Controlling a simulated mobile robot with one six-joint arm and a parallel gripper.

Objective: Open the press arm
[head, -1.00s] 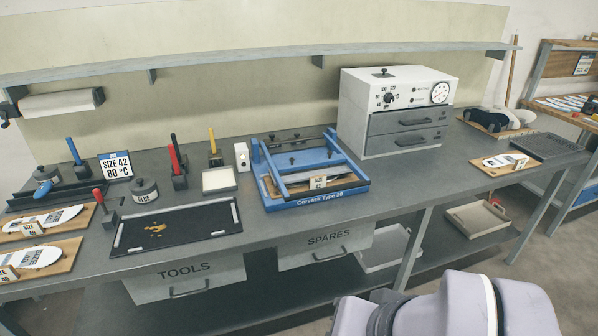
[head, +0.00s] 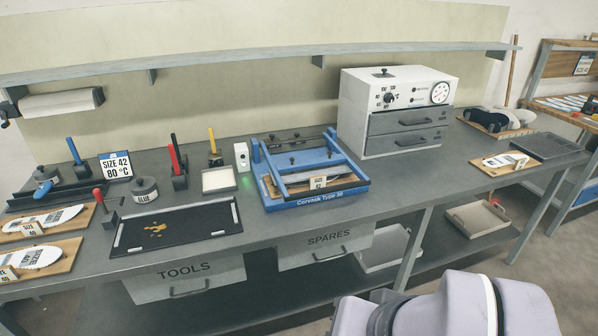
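The blue press (head: 310,201), lettered "Corvask Type 38", stands on the middle of the bench. Its blue press arm (head: 345,167) lies low across the top of the base, with bars running front to back and a crossbar. A short blue upright (head: 255,151) stands at its back left corner. A light piece with a size tag marked 42 (head: 318,182) shows inside the press, partly hidden by the bars. My gripper is not in view; only a pale part of my arm shows at the lower right, apart from the press.
A white oven with two drawers (head: 398,88) stands right of the press. A small white box (head: 241,155) with a green glow and a pale tray (head: 219,181) stand left of it. A black mat (head: 190,232) lies front left. A shelf (head: 240,61) runs above the bench.

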